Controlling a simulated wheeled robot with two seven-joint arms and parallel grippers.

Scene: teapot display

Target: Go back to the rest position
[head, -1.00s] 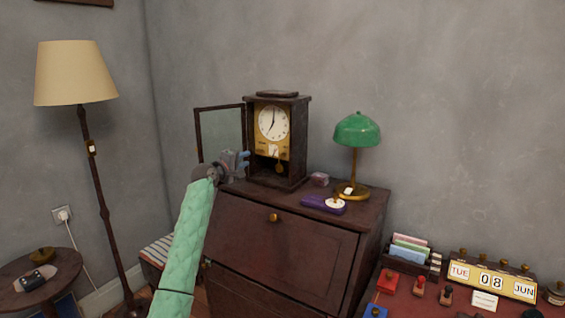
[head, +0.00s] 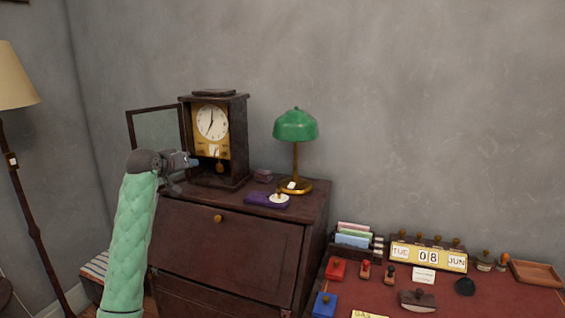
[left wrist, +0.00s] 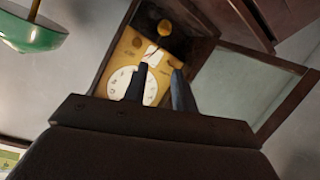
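My left gripper (head: 192,161) is raised in front of the dark wooden clock (head: 218,138) in the head view, its arm in a green quilted sleeve. In the left wrist view its two dark fingers (left wrist: 161,88) stand apart with nothing visible between them, and the clock (left wrist: 133,86) shows upside down behind them. The clock's glass door (head: 158,130) stands open to the left, with the dial and pendulum uncovered. The clock stands on a dark cabinet (head: 225,249). My right gripper is in neither view.
A green lamp (head: 296,126) and a purple box (head: 266,200) stand on the cabinet right of the clock. A red-topped desk (head: 451,301) at the lower right holds a card rack (head: 355,238), a date display (head: 428,256) and several stamps. A floor lamp (head: 10,78) stands at the far left.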

